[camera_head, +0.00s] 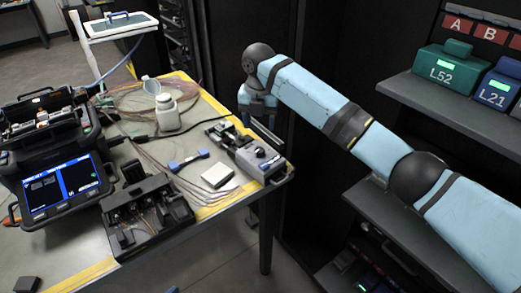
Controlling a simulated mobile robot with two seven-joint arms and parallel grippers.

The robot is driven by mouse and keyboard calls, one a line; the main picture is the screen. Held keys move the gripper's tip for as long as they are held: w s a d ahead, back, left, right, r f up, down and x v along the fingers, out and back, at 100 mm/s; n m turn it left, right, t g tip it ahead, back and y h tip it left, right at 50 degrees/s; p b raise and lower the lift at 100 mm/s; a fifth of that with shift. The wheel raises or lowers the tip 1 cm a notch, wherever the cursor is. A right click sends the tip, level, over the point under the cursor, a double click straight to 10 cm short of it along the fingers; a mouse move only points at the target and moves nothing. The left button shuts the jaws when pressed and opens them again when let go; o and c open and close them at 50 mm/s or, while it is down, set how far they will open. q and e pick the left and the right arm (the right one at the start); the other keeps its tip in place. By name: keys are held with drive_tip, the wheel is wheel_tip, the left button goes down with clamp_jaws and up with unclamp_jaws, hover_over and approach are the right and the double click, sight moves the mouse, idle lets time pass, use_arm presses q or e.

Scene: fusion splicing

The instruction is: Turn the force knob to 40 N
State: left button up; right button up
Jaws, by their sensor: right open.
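The force knob (261,153) seems to be the small dark round part on top of a grey device (247,150) at the table's right corner. Its scale and setting are too small to read. My right gripper (259,119) hangs above and behind this device, near the table's right edge, with its fingers pointing down. It is open, apart from the knob, and appears empty. My left gripper is not in view.
A black splicer with a lit screen (63,188) and a dark open box (144,215) stand left. Shelves with labelled boxes (447,68) stand right.

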sight(259, 150)
wheel_tip(259, 150, down, 9)
drive_tip(key=shift+f+b, duration=0.1)
drive_tip(key=shift+b, duration=0.6)
drive_tip(key=c, duration=0.9)
